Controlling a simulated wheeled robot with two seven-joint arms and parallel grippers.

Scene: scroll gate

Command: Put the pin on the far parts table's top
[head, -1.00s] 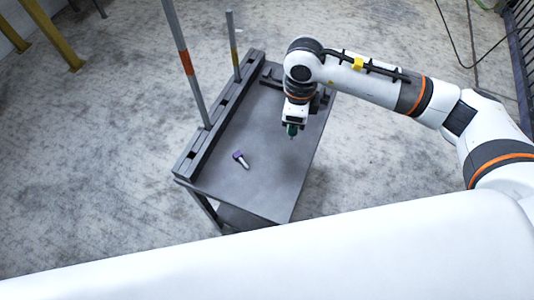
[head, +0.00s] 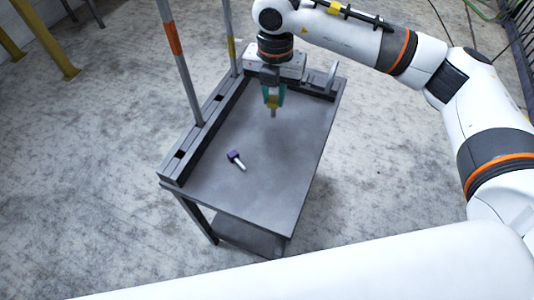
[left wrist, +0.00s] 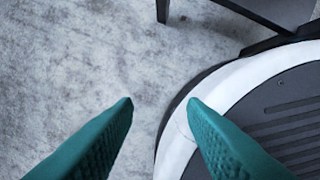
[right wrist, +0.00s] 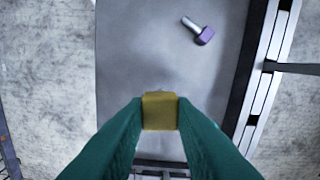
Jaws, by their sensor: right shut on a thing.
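A pin with a yellow head (head: 273,101) and a grey shank is held upright, head up, over the back part of the grey parts table's top (head: 265,165). My right gripper (head: 272,95) is shut on its head. The shank points down; a gap below its tip seems to show, but I cannot tell its size. In the right wrist view the yellow head (right wrist: 160,110) sits between the teal fingertips, hiding most of the shank. My left gripper (left wrist: 160,104) is open and empty above the floor, away from the table.
A second pin with a purple head (head: 234,156) lies on its side on the tabletop. A dark slotted rail (head: 195,140) with upright striped posts (head: 180,60) runs along the left edge. The tabletop's middle and right are clear.

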